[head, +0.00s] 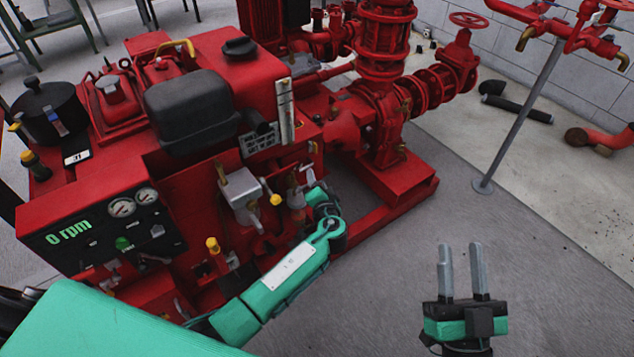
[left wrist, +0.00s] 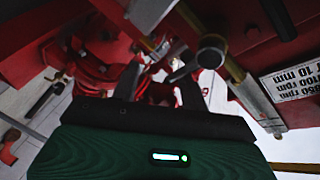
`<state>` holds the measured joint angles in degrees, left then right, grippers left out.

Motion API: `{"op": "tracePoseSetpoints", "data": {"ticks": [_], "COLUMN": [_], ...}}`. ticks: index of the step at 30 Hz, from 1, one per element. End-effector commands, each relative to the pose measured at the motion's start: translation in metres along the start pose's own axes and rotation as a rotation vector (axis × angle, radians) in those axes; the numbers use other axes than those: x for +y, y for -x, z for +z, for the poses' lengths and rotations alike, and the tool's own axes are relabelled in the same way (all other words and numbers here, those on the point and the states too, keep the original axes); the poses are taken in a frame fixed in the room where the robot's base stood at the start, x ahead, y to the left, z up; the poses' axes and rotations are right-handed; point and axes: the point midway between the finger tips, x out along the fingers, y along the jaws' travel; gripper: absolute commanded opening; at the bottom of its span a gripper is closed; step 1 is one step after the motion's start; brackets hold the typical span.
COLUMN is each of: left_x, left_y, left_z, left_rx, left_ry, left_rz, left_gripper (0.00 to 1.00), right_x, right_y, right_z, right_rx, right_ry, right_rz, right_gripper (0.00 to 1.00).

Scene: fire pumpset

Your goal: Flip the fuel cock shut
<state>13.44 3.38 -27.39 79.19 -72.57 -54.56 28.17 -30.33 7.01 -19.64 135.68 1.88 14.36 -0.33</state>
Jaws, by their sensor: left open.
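The fuel cock is small and partly hidden. What looks like it is a grey round-ended fitting with a short lever (left wrist: 210,50) on a brass-coloured pipe in the left wrist view. My left gripper (left wrist: 160,86) is open, its two dark fingers pointing towards that fitting, with the lever showing between and beyond them. I cannot tell whether they touch it. In the head view my green left arm reaches to the engine's side, beside a small bowl-like fitting (head: 296,198); its fingertips are mostly hidden there. My right gripper (head: 462,260) is open and empty over the floor.
The red pumpset (head: 230,60) fills the left and middle, with a gauge panel (head: 110,225) reading 0 rpm. A grey box with a yellow-tipped lever (head: 241,190) is close left of my left gripper. Open floor (head: 560,270) lies at right.

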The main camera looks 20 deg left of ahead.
Motion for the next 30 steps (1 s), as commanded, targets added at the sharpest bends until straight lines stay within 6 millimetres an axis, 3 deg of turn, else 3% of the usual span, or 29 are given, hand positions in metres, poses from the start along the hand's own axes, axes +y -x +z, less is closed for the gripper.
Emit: {"op": "tracePoseSetpoints", "data": {"ticks": [5, 12, 21, 30], "left_x": [0.000, 0.000, 0.000, 0.000], "left_y": [0.015, 0.066, 0.123, 0.138], "left_z": [-0.001, 0.000, 0.000, 0.000], "left_rx": [0.001, -0.001, -0.001, -0.001], "left_ry": [0.001, 0.001, 0.000, 0.000], "left_rz": [0.002, 0.004, 0.002, 0.000], "left_gripper": [0.45, 0.45, 0.45, 0.45], "right_x": [-0.001, -0.007, -0.014, -0.015], "right_y": [-0.001, 0.015, 0.031, 0.035], "right_z": [0.003, 0.035, 0.059, 0.066], "right_rx": [-0.027, -0.214, -0.360, -0.396], "right_ry": [-0.004, -0.033, -0.053, -0.058], "right_rz": [0.001, 0.004, 0.001, 0.000], "right_gripper": [0.36, 0.36, 0.36, 0.36]}}
